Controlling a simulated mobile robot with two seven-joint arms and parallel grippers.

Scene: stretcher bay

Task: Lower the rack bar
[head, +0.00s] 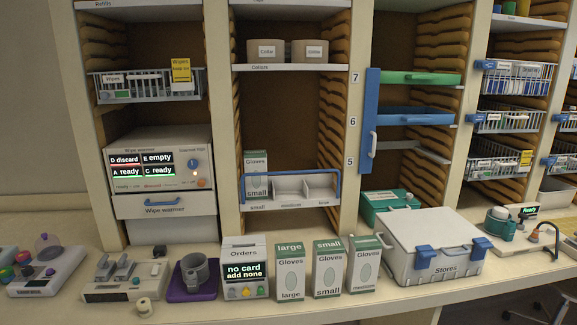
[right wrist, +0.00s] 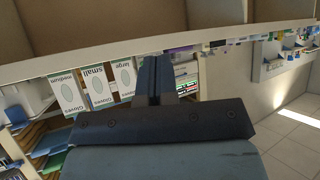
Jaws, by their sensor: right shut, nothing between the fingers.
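In the head view a glove rack (head: 272,205) with small, medium and large compartments stands on a shelf in the middle bay. A blue bar (head: 292,175) runs across it, raised above its front edge, with side arms coming down at both ends. A small glove box (head: 256,167) stands in the left compartment; the other two look empty. My right gripper (right wrist: 154,78) shows only in the right wrist view, shut and empty, with glove boxes (right wrist: 98,84) beyond it to the left. The rack cannot be made out there. My left gripper is not in view.
Three glove boxes (head: 328,268) stand on the counter below the rack, between the Orders unit (head: 246,268) and the Stores box (head: 434,247). A vertical blue bar with a white handle (head: 371,120) stands right of the rack. A wipe warmer (head: 160,165) is to the left.

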